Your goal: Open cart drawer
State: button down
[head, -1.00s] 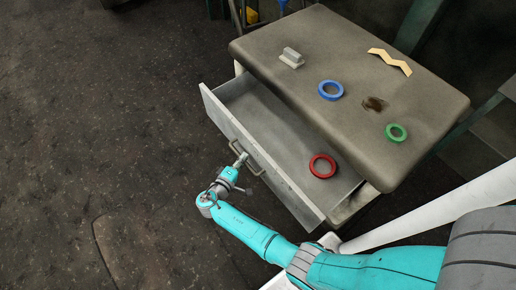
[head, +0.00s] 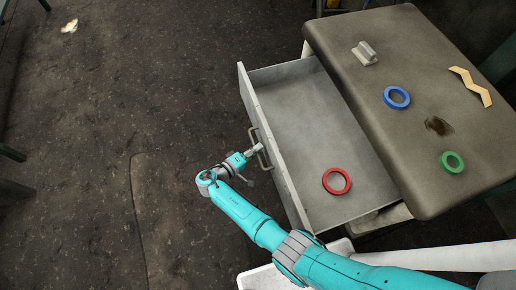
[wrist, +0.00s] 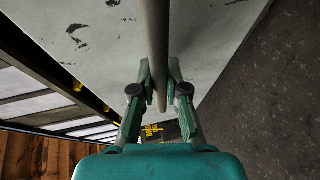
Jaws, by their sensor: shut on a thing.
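The cart drawer (head: 317,150) is pulled well out from under the cart's brown top, with its grey floor exposed. Its front panel faces left and carries a bar handle (head: 262,150). My gripper (head: 256,150) is at this handle. In the wrist view the handle (wrist: 157,45) runs as a bar between the two green fingers of my gripper (wrist: 159,85), which are shut on it. A red ring (head: 337,181) lies inside the drawer near its lower end.
On the cart top (head: 400,150) lie a blue ring (head: 396,97), a green ring (head: 452,162), a grey block (head: 364,53) and a cream zigzag piece (head: 471,86). The dark floor (head: 120,100) left of the drawer is mostly clear.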

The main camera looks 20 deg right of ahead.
jog(key=c, duration=1.2)
grip_release()
jog(key=shift+a, duration=0.1)
jog(key=v, duration=1.1)
jog(key=shift+s+a, duration=0.25)
jog(key=shift+a, duration=0.1)
